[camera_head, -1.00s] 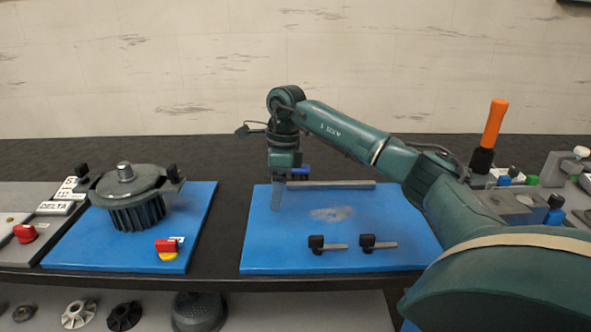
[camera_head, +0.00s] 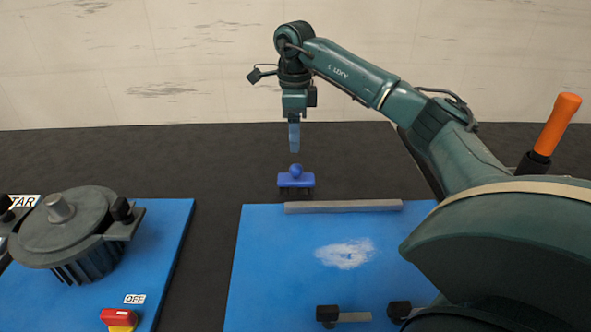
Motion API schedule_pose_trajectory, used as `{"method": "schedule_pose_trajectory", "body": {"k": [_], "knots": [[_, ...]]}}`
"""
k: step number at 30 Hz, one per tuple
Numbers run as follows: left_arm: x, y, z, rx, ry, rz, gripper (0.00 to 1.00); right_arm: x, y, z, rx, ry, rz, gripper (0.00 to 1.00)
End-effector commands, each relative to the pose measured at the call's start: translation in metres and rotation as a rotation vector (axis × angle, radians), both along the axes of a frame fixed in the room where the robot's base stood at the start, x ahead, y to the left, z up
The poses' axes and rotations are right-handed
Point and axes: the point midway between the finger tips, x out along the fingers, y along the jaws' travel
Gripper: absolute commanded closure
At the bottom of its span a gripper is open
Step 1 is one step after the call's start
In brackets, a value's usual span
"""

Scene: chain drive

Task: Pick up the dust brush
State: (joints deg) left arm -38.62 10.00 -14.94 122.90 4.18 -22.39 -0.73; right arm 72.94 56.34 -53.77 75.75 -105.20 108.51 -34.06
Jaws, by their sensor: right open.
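The dust brush (camera_head: 296,181) has a blue back with a round blue knob and dark bristles below. It stands on the dark bench top just behind the grey bar at the blue mat's far edge. My right gripper (camera_head: 294,140) points down above the brush, with a gap between its blue-grey fingers and the knob. It is open and holds nothing. The fingers overlap in this view, so the space between them is hidden. My left gripper is not in view.
A blue mat (camera_head: 265,270) carries a whitish dust patch (camera_head: 346,253), a grey bar (camera_head: 343,206) and black-headed clamps (camera_head: 327,314). At left, a dark ribbed motor (camera_head: 70,232) and a red switch (camera_head: 118,318) sit on another mat. An orange handle (camera_head: 557,124) rises at right.

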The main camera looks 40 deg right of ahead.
Motion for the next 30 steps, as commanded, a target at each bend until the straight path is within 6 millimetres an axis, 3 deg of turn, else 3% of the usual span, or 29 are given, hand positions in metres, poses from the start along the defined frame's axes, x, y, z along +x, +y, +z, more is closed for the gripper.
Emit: {"method": "schedule_pose_trajectory", "body": {"k": [5,13,22,30], "knots": [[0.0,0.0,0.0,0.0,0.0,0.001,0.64,-0.001,0.0,-0.014,0.0,0.003,0.0,0.35],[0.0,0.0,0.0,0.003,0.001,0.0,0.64,-0.001,0.0,-0.064,0.0,0.003,0.0,0.35],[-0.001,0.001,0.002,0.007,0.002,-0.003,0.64,-0.004,0.001,-0.088,0.0,0.003,0.001,0.35],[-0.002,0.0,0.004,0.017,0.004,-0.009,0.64,-0.009,0.003,-0.126,0.001,0.001,0.0,0.35]]}}
